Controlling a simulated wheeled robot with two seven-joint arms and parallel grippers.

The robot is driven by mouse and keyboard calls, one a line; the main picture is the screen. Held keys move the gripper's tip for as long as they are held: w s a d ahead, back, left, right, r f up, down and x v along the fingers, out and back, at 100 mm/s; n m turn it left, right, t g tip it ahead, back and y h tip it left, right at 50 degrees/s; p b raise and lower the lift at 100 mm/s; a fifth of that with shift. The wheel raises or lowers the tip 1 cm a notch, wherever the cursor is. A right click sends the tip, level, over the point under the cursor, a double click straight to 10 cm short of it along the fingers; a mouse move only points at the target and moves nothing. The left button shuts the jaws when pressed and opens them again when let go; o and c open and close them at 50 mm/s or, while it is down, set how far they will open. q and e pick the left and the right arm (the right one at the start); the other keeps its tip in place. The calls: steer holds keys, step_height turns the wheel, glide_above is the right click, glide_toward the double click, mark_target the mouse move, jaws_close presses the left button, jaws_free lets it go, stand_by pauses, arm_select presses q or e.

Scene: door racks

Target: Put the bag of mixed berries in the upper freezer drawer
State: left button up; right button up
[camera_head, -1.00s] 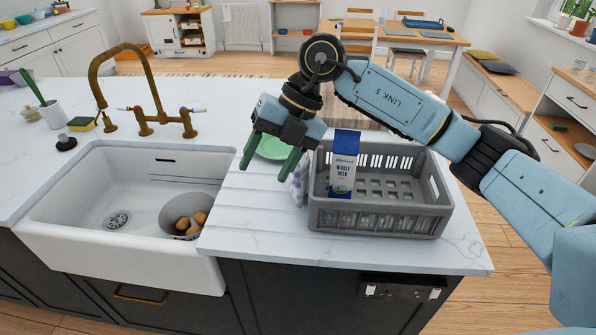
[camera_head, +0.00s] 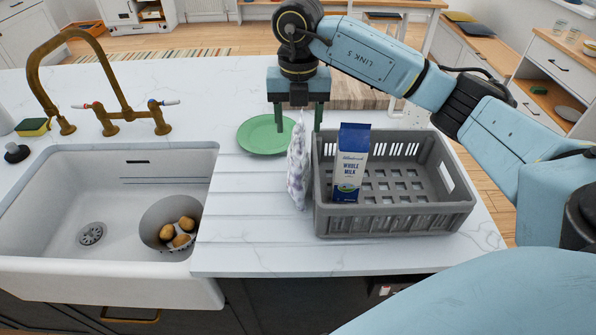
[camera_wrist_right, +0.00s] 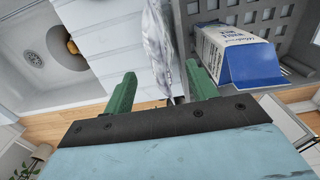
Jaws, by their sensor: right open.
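The bag of mixed berries (camera_head: 298,165) looks like a pale, purple-spotted bag standing upright on the counter, against the left side of the grey crate. My right gripper (camera_head: 298,128) is open above and behind the bag, pointing down. In the right wrist view the bag (camera_wrist_right: 158,45) lies between the two green fingers of the gripper (camera_wrist_right: 162,85), apparently with gaps on both sides. My left gripper is not in view. No freezer drawer is in view.
The grey crate (camera_head: 395,219) holds a blue and white milk carton (camera_head: 350,165) close to the gripper's right. A green plate (camera_head: 258,136) lies to the left. The white sink (camera_head: 120,255) holds a bowl of potatoes, with a brass tap (camera_head: 110,110) behind it.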

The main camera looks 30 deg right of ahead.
mark_target(299, 132)
steer(key=shift+d+f, duration=0.1)
steer(key=shift+f, duration=0.6)
step_height(299, 132, down, 4)
steer(key=shift+w+d+r+p, duration=0.1)
steer(key=shift+w+r+p, duration=0.1)
steer(key=shift+p, duration=0.2)
steer(key=shift+f, duration=0.2)
steer(key=c, duration=1)
jaws_close()
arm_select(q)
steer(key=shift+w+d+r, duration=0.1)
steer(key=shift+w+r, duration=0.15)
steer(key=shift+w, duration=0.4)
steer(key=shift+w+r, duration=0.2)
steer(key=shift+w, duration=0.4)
